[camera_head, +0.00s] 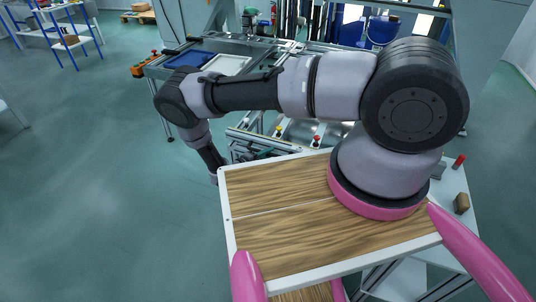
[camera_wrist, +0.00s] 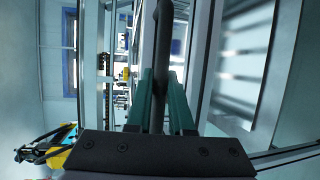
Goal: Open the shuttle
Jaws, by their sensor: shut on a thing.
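In the wrist view my gripper (camera_wrist: 161,88) has its two green fingers closed on either side of a dark upright bar (camera_wrist: 164,35), which looks like a handle. The bar runs up from between the fingers, with metal frame rails on both sides. I cannot tell for sure which part of the shuttle it belongs to. In the head view my arm reaches left and down to the aluminium fixture (camera_head: 245,133). My gripper and the bar are mostly hidden there behind my wooden top.
The fixture has a red button (camera_head: 317,140) and a yellow button (camera_head: 277,131). Behind it is a bench with a blue tray (camera_head: 190,62) and a white tray (camera_head: 228,64). A blue shelf rack (camera_head: 62,32) stands far left. The floor at left is clear.

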